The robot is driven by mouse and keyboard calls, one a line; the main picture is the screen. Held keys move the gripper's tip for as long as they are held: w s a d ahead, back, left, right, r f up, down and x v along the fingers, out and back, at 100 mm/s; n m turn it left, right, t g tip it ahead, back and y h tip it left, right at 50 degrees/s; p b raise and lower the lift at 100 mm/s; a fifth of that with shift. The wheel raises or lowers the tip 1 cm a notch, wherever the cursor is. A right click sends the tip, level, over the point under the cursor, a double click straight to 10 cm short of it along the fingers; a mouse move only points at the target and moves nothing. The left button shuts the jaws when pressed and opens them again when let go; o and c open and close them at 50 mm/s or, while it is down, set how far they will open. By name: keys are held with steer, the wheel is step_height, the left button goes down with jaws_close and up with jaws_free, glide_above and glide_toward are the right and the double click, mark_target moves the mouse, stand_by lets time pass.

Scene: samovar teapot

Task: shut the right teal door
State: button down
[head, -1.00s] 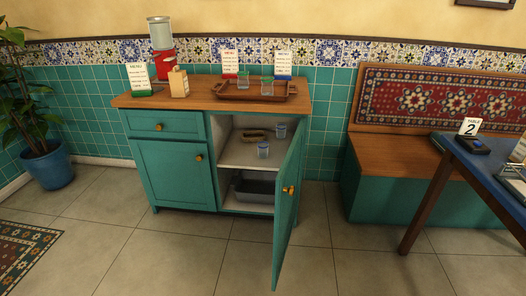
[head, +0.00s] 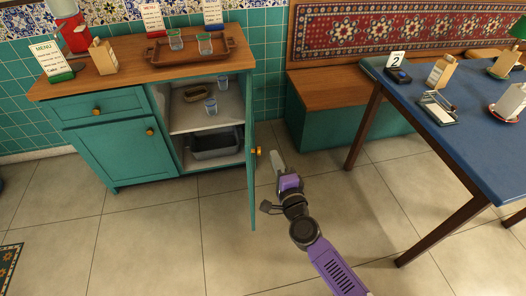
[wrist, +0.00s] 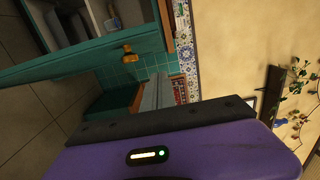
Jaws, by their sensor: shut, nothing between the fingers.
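The right teal door (head: 252,175) stands wide open, swung out toward me from the cabinet (head: 110,140), so the head view sees it nearly edge-on. Its brass knob (head: 257,151) is on the face turned to the right. My gripper (head: 276,162) is just right of the door, near knob height in the picture, shut and empty. I cannot tell whether it touches the door; a gap shows in the head view. In the wrist view the door (wrist: 90,58) runs across the upper left with its knob (wrist: 129,52) showing.
The open compartment holds glasses (head: 211,106), a small dish (head: 196,94) and a grey bin (head: 214,144). A tray (head: 190,52) with glasses sits on top. A bench (head: 340,115) is behind my gripper, and a blue table (head: 455,130) stands at right. The floor before the cabinet is clear.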

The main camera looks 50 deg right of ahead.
mark_target(256, 150)
steer(key=x, duration=0.3)
steer(key=a+x, duration=0.1)
steer(key=x, duration=0.2)
steer(key=w+a+x, duration=0.1)
steer(key=x, duration=0.2)
steer(key=shift+w+d+r+b, duration=0.1)
steer(key=shift+b, duration=0.25)
steer(key=shift+w+a, duration=0.55)
steer(key=shift+a, duration=0.1)
